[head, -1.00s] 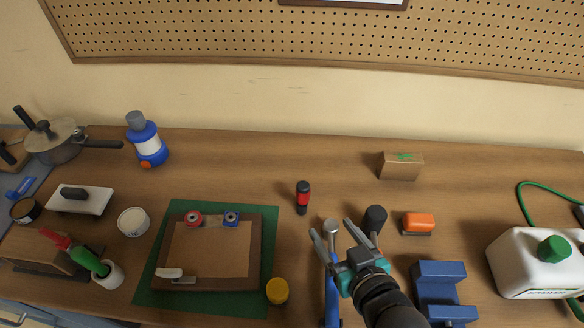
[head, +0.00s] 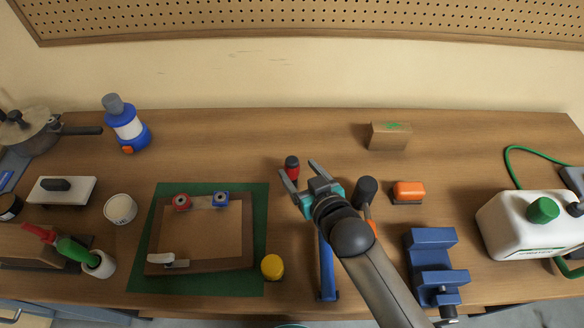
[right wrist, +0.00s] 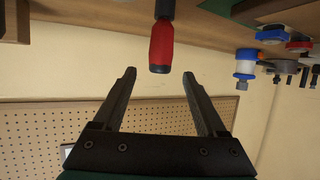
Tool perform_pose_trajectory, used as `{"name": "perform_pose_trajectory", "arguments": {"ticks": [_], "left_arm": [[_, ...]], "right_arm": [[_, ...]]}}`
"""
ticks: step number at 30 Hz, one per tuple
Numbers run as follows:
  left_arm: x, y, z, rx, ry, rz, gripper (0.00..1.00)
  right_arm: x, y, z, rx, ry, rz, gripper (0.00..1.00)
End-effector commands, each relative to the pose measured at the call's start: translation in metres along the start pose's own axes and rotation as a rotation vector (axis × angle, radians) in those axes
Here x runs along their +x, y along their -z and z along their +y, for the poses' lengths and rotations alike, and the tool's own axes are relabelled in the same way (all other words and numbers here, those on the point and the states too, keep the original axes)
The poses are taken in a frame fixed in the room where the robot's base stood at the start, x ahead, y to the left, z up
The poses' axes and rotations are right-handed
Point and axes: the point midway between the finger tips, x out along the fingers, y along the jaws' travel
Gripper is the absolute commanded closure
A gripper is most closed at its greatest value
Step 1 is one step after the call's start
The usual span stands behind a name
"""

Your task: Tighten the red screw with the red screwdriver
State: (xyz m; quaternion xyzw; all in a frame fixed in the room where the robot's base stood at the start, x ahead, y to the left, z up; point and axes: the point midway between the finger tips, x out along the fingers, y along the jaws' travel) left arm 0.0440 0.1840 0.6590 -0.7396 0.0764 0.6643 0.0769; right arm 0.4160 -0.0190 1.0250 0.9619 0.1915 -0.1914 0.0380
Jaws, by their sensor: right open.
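The red screwdriver (head: 292,164), red with black ends, stands at the middle of the bench. My right gripper (head: 298,173) is open, its fingers reaching toward the screwdriver. In the right wrist view the screwdriver (right wrist: 161,42) lines up with the gap between the fingertips (right wrist: 160,75), just beyond them; no grip shows. My left gripper is not in view.
The board lies on a green mat (head: 258,205). The bench behind the screwdriver is clear.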

Motion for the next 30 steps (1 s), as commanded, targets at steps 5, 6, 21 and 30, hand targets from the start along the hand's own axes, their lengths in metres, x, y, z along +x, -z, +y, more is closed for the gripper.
{"name": "perform_pose_trajectory", "arguments": {"ticks": [5,6,21,30], "left_arm": [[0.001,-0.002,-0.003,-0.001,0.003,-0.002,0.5],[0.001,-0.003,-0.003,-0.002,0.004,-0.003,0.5],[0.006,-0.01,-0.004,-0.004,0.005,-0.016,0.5],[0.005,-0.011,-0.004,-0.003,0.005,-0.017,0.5]], "right_arm": [[0.011,-0.001,0.0,0.0,0.0,0.001,0.26],[0.015,-0.002,0.0,0.0,0.0,0.001,0.26],[0.053,-0.004,0.0,0.0,0.001,0.0,0.26],[0.052,-0.004,0.0,0.0,0.001,0.0,0.44]]}}
